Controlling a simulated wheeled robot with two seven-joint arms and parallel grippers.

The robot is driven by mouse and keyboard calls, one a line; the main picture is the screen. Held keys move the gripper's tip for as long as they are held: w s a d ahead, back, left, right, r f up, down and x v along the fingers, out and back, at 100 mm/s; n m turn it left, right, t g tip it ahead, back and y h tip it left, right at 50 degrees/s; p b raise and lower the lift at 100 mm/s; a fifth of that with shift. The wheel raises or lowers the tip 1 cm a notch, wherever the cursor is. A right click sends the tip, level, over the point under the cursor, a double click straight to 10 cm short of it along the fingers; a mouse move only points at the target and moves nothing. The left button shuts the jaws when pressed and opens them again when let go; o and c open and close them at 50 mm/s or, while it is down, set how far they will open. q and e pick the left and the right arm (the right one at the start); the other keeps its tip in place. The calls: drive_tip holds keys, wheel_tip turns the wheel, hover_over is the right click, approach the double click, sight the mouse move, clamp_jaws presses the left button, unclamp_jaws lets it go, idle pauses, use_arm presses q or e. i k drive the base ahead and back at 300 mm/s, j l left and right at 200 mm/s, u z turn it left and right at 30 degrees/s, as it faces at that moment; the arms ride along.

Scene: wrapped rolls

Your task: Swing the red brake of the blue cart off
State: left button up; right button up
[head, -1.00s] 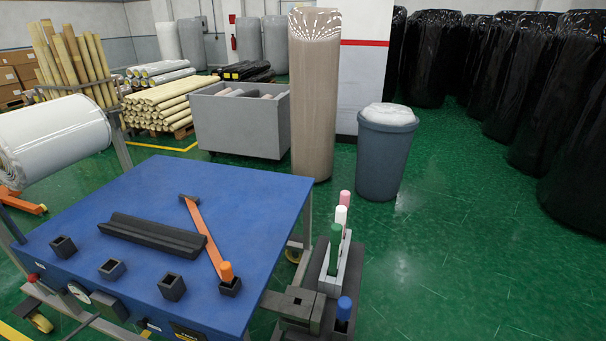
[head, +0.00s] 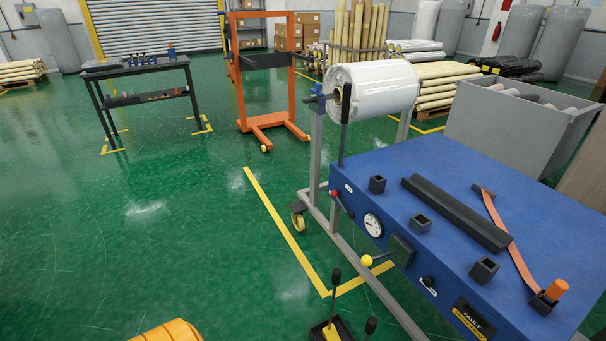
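The blue cart (head: 390,170) stands at the right of the head view. On its front face, near the left corner, is a small red knob (head: 335,193) with a short dark lever beside it; it is small, and its exact setting cannot be told. Further right on the same face a yellow knob (head: 367,260) sticks out. Neither of my grippers is in view.
A white wrapped roll (head: 375,90) hangs on a stand behind the cart. Dark levers (head: 335,280) rise from the floor at the bottom. A yellow-orange object (head: 170,332) is cut off at the bottom edge. Green floor is clear at the left, before a dark table (head: 135,68).

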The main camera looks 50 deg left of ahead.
sight(335, 194)
drive_tip(key=i+j, duration=0.1)
drive_tip(key=j, duration=0.6)
drive_tip(key=i+j, duration=0.1)
drive_tip(key=j, duration=0.6)
drive_tip(key=i+j, duration=0.1)
drive_tip(key=j, duration=0.55)
drive_tip(key=i+j, duration=0.1)
drive_tip(key=j, duration=0.6)
drive_tip(key=i+j, duration=0.5)
drive_tip(key=j, duration=0.25)
drive_tip(key=i, duration=0.45)
